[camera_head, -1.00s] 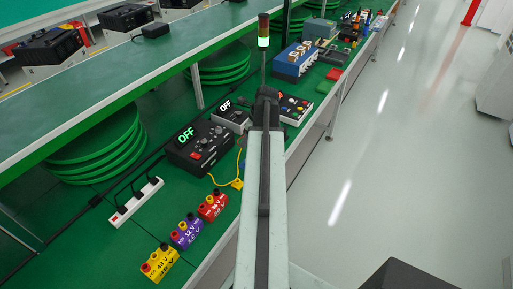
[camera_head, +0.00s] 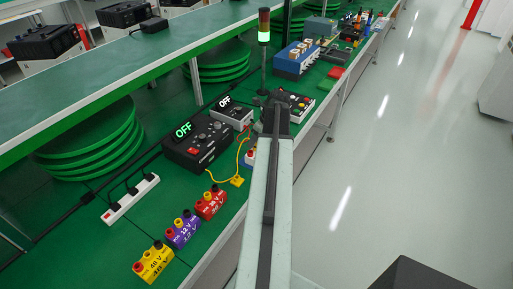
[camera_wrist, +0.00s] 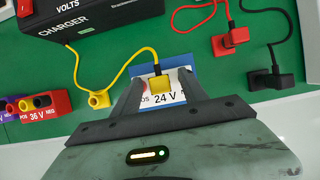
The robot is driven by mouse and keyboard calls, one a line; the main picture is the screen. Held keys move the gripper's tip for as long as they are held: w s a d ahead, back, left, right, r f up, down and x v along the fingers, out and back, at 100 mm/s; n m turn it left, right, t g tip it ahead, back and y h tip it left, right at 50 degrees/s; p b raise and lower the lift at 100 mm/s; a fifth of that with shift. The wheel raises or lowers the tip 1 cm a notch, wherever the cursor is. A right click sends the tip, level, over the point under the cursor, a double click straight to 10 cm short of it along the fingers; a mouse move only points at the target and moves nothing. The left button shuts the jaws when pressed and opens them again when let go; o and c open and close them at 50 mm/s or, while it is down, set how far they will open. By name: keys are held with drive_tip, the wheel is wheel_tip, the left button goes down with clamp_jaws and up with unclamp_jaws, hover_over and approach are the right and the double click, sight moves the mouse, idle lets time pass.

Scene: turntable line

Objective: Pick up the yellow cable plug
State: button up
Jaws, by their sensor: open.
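My gripper (camera_wrist: 157,92) is open in the wrist view, its fingers on either side of a yellow plug (camera_wrist: 160,83). A yellow cable (camera_wrist: 126,61) runs into this plug, which sits over the blue-and-white 24 V block (camera_wrist: 176,77). I cannot tell whether the fingers touch the plug. Another yellow connector (camera_wrist: 98,99) lies on the green surface to the left, at the cable's other visible bend; it also shows in the head view (camera_head: 237,181). In the head view my arm hides the fingers and most of the 24 V block (camera_head: 249,156).
The black charger (camera_head: 198,143) stands left of my arm. Red (camera_head: 210,203), purple (camera_head: 182,229) and yellow (camera_head: 154,262) voltage blocks line the near edge. In the wrist view, a red plug (camera_wrist: 231,41) and a black plug (camera_wrist: 278,80) lie to the right.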

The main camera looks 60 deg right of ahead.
drive_tip(key=shift+w+f, duration=0.2)
drive_tip(key=shift+f, duration=0.35)
drive_tip(key=shift+r, duration=0.2)
clamp_jaws()
